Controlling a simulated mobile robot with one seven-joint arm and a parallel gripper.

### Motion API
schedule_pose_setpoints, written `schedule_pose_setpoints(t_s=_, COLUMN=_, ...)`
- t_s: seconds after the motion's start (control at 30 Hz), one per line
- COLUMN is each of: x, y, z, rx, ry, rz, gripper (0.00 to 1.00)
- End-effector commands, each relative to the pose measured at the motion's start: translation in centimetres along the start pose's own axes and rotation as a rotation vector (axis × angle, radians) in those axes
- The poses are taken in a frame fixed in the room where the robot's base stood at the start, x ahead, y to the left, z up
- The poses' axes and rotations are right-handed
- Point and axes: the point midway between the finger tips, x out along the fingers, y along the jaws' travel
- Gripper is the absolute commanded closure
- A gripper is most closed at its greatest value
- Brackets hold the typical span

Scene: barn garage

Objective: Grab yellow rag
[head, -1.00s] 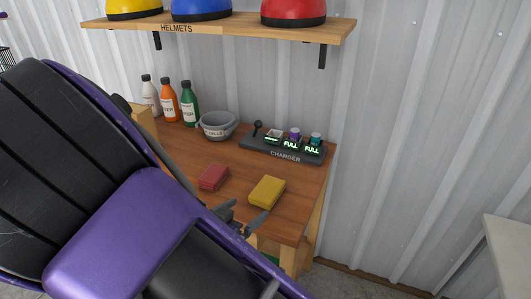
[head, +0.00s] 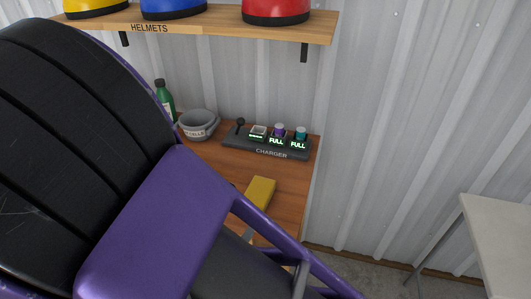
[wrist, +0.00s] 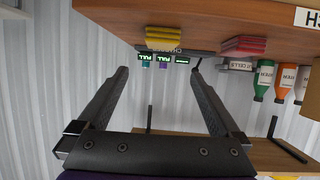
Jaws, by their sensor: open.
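The yellow rag (head: 261,192) is a folded block lying on the wooden workbench (head: 295,190) in the head view. My arm covers the bench just in front of it. In the wrist view, which looks upside down, the yellow rag (wrist: 165,38) lies at the top, beyond my fingertips and roughly between them. My gripper (wrist: 160,72) is open and empty, its two dark fingers spread wide. In the head view it is mostly hidden behind my purple arm, with only a bit of grey showing near the rag. I see no contact with the rag.
A red rag (wrist: 243,45) lies on the bench. A charger (head: 267,146), a grey bowl (head: 198,124) and a green bottle (head: 164,98) stand at the back. A helmet shelf (head: 200,24) hangs above. A pale table (head: 495,235) stands at the right.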

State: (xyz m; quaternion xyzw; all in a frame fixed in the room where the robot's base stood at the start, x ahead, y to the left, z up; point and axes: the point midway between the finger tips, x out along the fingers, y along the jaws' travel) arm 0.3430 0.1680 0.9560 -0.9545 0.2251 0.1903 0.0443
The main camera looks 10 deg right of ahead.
Motion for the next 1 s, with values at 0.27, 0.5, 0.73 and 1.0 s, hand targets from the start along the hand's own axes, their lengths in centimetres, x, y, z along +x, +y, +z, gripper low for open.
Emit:
schedule_pose_setpoints(t_s=0.27, x=3.5, y=0.0, z=0.1, rx=-0.005, ry=0.004, rz=-0.002, gripper=0.00)
schedule_pose_setpoints(t_s=0.5, x=8.8, y=-0.1, z=0.2, rx=-0.002, ry=0.002, rz=-0.003, gripper=0.00)
schedule_pose_setpoints(t_s=0.73, x=11.7, y=-0.2, z=0.1, rx=-0.002, ry=0.001, rz=-0.006, gripper=0.00)
schedule_pose_setpoints(t_s=1.0, x=14.4, y=-0.3, z=0.3, rx=-0.003, ry=0.002, rz=-0.004, gripper=0.00)
